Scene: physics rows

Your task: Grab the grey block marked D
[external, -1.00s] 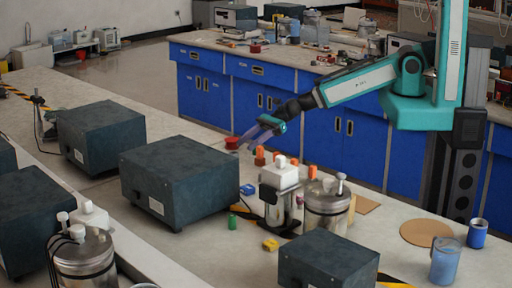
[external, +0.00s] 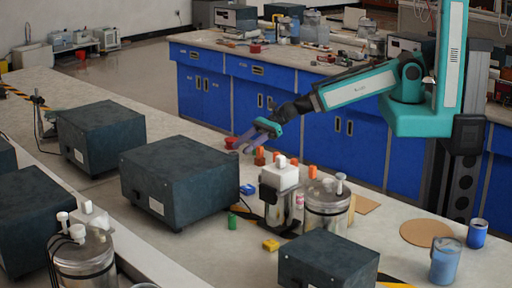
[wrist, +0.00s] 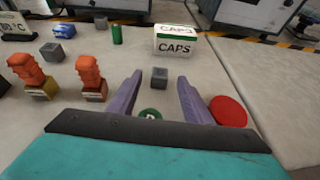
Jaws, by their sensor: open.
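My gripper (wrist: 158,78) is open and empty, with its two purple fingers apart. A small grey block (wrist: 159,77) stands on the bench ahead, framed between the fingertips in the wrist view. In the external view my gripper (external: 240,145) is just above the bench, behind the large dark box. I cannot make out the grey blocks there.
A CAPS box (wrist: 175,41) stands behind the centred block. A red disc (wrist: 228,112) is beside the right finger, and a green round piece (wrist: 151,114) lies between the fingers. Orange figures (wrist: 90,78) stand left.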

